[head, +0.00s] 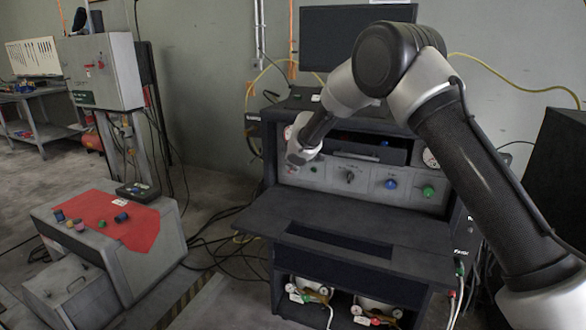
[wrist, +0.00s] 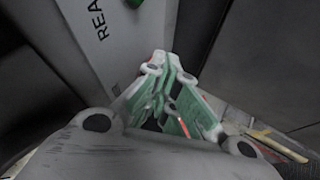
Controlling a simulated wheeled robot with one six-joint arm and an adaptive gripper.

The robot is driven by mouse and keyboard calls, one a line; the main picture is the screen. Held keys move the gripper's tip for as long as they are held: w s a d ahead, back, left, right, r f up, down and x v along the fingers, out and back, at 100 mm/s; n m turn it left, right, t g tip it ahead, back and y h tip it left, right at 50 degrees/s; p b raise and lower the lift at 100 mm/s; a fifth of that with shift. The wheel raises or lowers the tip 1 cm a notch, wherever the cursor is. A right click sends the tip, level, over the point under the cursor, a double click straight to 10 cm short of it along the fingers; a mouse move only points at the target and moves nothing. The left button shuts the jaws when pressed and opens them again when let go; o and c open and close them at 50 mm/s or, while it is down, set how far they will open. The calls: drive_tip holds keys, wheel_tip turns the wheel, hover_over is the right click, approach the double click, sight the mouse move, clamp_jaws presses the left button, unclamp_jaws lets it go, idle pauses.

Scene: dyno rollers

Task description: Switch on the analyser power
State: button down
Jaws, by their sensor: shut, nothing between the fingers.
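The analyser cabinet's grey front panel (head: 318,172) stands in the middle of the head view. It carries a black knob (head: 350,176), a blue knob (head: 390,184) and a green knob (head: 428,191). My gripper (wrist: 160,65) is shut and empty, its green and white fingers together in the wrist view. In the head view my wrist is at the panel's left end and hides part of it. I cannot tell whether the fingertips touch anything.
A dark shelf (head: 340,215) juts out below the panel. A monitor (head: 350,38) stands above the cabinet. At left, a grey bench with a red mat (head: 115,215) holds small coloured parts. Cables lie on the floor between them.

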drive_tip(key=shift+w+d+r, duration=0.1)
drive_tip(key=shift+w+r, duration=0.1)
drive_tip(key=shift+w, duration=0.2)
drive_tip(key=shift+r, duration=0.8)
